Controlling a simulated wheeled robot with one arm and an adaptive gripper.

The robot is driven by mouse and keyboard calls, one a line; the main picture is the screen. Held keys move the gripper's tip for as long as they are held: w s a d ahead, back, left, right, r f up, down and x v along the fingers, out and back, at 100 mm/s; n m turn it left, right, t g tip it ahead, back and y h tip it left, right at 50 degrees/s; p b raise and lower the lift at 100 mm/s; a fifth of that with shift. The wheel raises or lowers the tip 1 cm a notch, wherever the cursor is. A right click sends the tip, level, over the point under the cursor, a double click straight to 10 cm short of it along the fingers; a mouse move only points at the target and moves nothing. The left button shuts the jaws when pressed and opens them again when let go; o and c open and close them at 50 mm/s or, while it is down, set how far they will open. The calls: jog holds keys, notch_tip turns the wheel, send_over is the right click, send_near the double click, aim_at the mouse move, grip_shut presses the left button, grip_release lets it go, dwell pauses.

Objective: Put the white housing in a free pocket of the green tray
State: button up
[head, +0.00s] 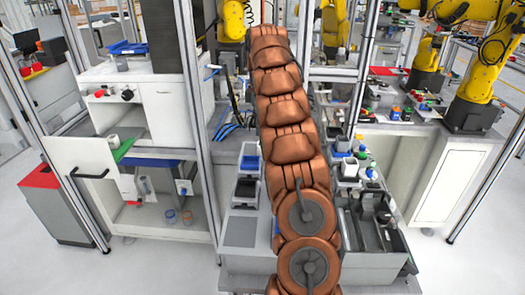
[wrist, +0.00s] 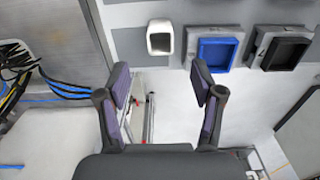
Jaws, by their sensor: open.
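The white housing (wrist: 160,38), a small open-topped box with rounded corners, stands on a grey mat at the top of the wrist view. My gripper (wrist: 160,82) is open and empty, with its two dark fingers apart. The housing appears beyond the fingertips, near the middle of the gap, and is not touched. I cannot pick it out in the head view, where my arm covers much of the middle. A green flat piece (head: 124,150) shows at the left of the head view, with a pale object beside it. I cannot tell if it is the tray; no pockets are visible.
A blue bin (wrist: 214,52) and a black bin (wrist: 285,52) stand right of the housing. A metal panel (wrist: 60,40) and blue cables are at left in the wrist view. A grey plate (head: 240,232) on the bench is bare. Frame posts flank the bench.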

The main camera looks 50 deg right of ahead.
jog(key=shift+s+d+f+b, duration=0.1)
jog(key=shift+d+f+b, duration=0.1)
jog(key=shift+f+b, duration=0.35)
jog(key=shift+d+f+b, duration=0.15)
jog(key=shift+f+b, duration=0.1)
jog(key=shift+f, duration=0.65)
jog(key=shift+f, duration=0.1)
jog(key=shift+s+a+f+p, duration=0.1)
jog(key=shift+f+p, duration=0.3)
jog(key=shift+f, duration=0.25)
jog(key=shift+s+a+f+p, duration=0.1)
jog(key=shift+f+p, duration=0.3)
jog(key=shift+f, duration=0.2)
jog(key=shift+w+f+p, duration=0.1)
jog(key=shift+f+p, duration=0.2)
jog(key=shift+f, duration=0.9)
jog(key=shift+c, duration=0.2)
jog(key=c, duration=1.1)
